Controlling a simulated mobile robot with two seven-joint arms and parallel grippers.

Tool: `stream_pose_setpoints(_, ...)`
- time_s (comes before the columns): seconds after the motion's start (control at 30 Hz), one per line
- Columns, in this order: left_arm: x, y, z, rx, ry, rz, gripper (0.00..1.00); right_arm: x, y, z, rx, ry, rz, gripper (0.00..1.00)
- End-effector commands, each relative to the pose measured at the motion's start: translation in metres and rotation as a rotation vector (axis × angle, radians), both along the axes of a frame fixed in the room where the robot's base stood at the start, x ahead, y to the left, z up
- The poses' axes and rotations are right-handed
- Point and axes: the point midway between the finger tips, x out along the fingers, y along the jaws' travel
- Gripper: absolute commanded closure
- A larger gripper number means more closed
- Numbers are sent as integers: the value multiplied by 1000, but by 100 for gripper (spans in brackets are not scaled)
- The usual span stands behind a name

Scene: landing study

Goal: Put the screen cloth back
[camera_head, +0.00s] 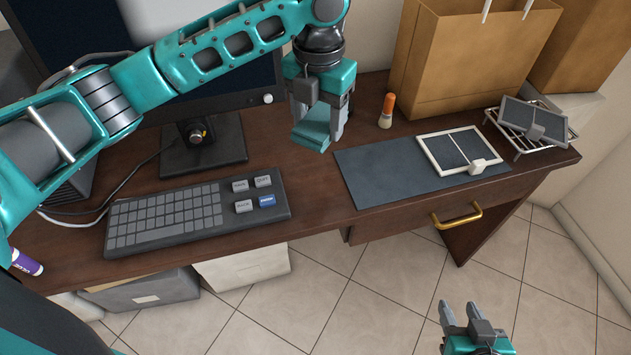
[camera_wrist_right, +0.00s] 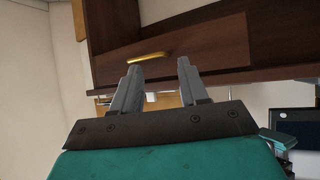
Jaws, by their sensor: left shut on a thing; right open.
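My left gripper (camera_head: 320,120) hangs over the desk, between the keyboard and the dark mat. It is shut on a small teal piece that looks like the screen cloth (camera_head: 312,136). The cloth is close in colour to the gripper, and the fingers hide part of it. I cannot tell for sure whether it touches the desk. My right gripper (camera_head: 460,312) is open and empty, low in front of the desk above the tiled floor. Its two fingers also show apart in the right wrist view (camera_wrist_right: 160,70), facing the desk's drawer.
A keyboard (camera_head: 190,212) lies left on the desk (camera_head: 311,205), below the monitor stand (camera_head: 205,148). On the right are the dark mat (camera_head: 385,185), a white-framed tablet (camera_head: 441,142), a wire rack (camera_head: 545,148) with a dark panel, an orange-capped bottle (camera_head: 386,112) and a paper bag (camera_head: 470,60).

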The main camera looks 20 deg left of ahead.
Motion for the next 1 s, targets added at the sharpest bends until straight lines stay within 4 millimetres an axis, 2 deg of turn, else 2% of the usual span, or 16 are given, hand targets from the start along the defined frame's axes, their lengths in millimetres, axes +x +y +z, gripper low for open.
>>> stream_pose_setpoints(0.03, -1, 1, -18, 2, 7, 0, 74, 0, 0, -4, 0, 0, 0, 56)
stream_pose_setpoints(0.1, -1, 1, -37, 2, 6, 1, 74, 0, 0, -7, 0, 2, 0, 56)
stream_pose_setpoints(0.3, -1, 0, -83, 2, 3, 0, 74, 0, 2, -13, 3, 13, 2, 56)
stream_pose_setpoints(0.57, -1, 0, -107, 1, 0, -1, 74, 4, 7, -8, 12, -1, 10, 56)
stream_pose_setpoints(0.8, -1, 0, -148, 0, 1, 1, 74, 6, 10, -11, 19, -4, 12, 56)
stream_pose_setpoints(1.0, 0, 0, -157, 1, -1, -1, 74, 5, 10, -12, 19, 5, 13, 56)
